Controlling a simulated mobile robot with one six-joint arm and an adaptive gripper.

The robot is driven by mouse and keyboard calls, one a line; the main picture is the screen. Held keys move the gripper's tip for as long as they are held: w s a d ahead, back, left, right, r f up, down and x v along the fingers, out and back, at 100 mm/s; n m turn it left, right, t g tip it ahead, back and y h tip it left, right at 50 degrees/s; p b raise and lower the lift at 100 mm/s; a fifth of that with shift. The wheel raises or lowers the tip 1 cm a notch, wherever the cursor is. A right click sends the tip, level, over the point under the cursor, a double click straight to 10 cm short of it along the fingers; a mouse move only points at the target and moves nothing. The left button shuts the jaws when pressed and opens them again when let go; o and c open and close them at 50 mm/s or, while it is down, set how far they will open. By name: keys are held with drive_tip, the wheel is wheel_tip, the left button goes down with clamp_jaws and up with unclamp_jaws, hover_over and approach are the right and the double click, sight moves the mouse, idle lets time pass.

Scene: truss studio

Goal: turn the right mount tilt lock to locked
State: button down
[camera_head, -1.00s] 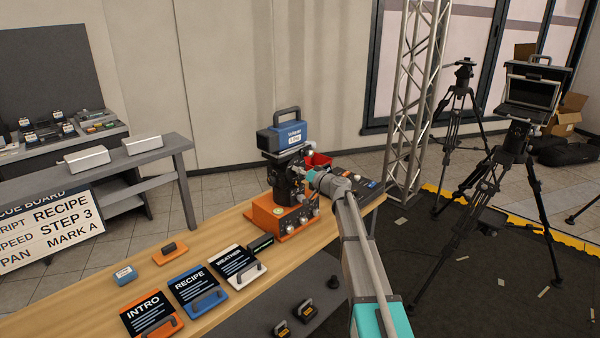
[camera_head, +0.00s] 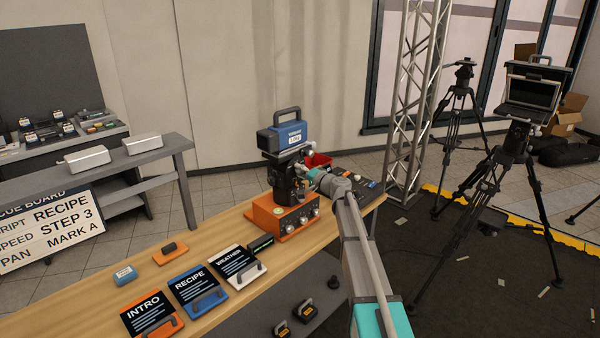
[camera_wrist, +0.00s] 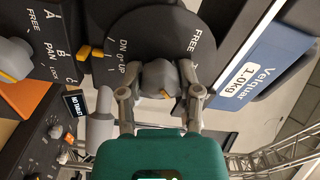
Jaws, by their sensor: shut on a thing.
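The black mount (camera_head: 283,183) stands on the orange control box on the bench, with a blue weight block (camera_head: 290,136) on top. In the wrist view, a round black dial marked FREE and "DN 0° UP" (camera_wrist: 130,40) carries a grey knob (camera_wrist: 158,76) with an orange pointer mark. My gripper (camera_wrist: 160,92) is shut on this knob, one finger on each side. In the head view my gripper (camera_head: 308,178) is at the mount's right side, and the knob is hidden there. The pan lock knob (camera_wrist: 14,58) is at the wrist view's left, apart from my fingers.
The orange control box (camera_head: 284,217) has several small knobs. Cue cards (camera_head: 190,285) lie at the front left. A truss tower (camera_head: 410,110) rises behind the bench's right end.

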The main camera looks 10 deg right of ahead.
idle(0.3)
drive_tip(key=shift+c, duration=1.3)
unclamp_jaws()
drive_tip(key=v, duration=1.2)
drive_tip(key=shift+a, duration=0.1)
